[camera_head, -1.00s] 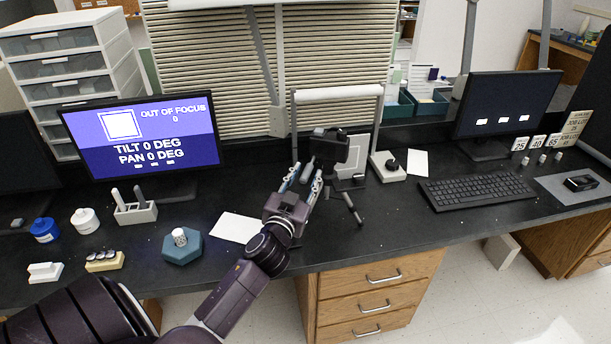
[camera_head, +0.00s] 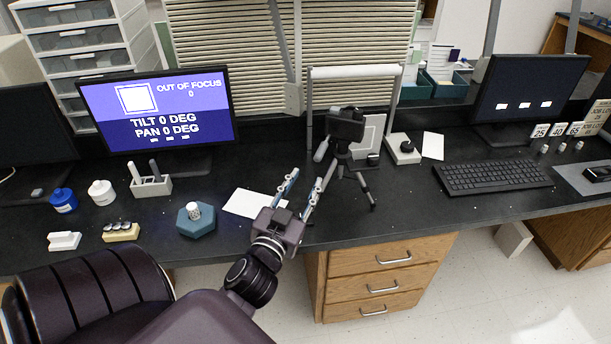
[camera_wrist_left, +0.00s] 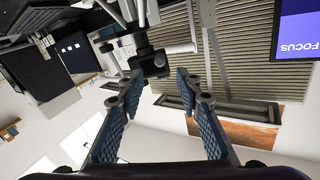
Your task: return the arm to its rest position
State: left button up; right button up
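My left gripper (camera_head: 301,191) is open and empty in the head view. Its two fingers stand apart above the front part of the black bench, to the left of a small camera on a black tripod (camera_head: 346,128). In the left wrist view the open fingers (camera_wrist_left: 158,92) show with nothing between them, and the tripod camera (camera_wrist_left: 150,62) lies beyond the fingertips. My left arm comes in from the lower left of the head view. My right gripper is not in view.
A monitor (camera_head: 158,108) reads "OUT OF FOCUS". A teal hexagonal base (camera_head: 196,222), a white sheet (camera_head: 243,204) and a pen holder (camera_head: 151,186) sit left of the gripper. A keyboard (camera_head: 492,177) lies right. Wooden drawers (camera_head: 385,279) are below the bench.

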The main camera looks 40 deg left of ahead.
pick_arm(q)
jog(key=shift+f, duration=0.1)
dwell(0.3)
jog(key=s+d+f+g+h, duration=0.1)
jog(key=s+d+f+g, duration=0.3)
jog(key=f, duration=0.3)
jog(key=s+d+f+g+h, duration=0.2)
jog(key=s+d+f+g, duration=0.15)
jog(key=f, duration=0.35)
jog(key=s+d+f+m+g+h, duration=0.2)
jog(key=s+d+f+g, duration=0.1)
jog(key=s+d, duration=0.3)
jog(key=s+d+f+m+g+h, duration=0.2)
jog(key=s+d+g, duration=0.1)
jog(key=s+d, duration=0.3)
jog(key=s+a+f+g, duration=0.1)
jog(key=s+f, duration=0.1)
jog(key=f, duration=1.2)
jog(key=s+a+f, duration=0.1)
jog(key=f, duration=1.3)
jog(key=s+a+f+g, duration=0.1)
jog(key=s+a+f, duration=0.1)
jog(key=s+f, duration=1.2)
jog(key=s, duration=0.3)
jog(key=shift+a+f+y, duration=0.3)
jog(key=shift+a+f, duration=0.05)
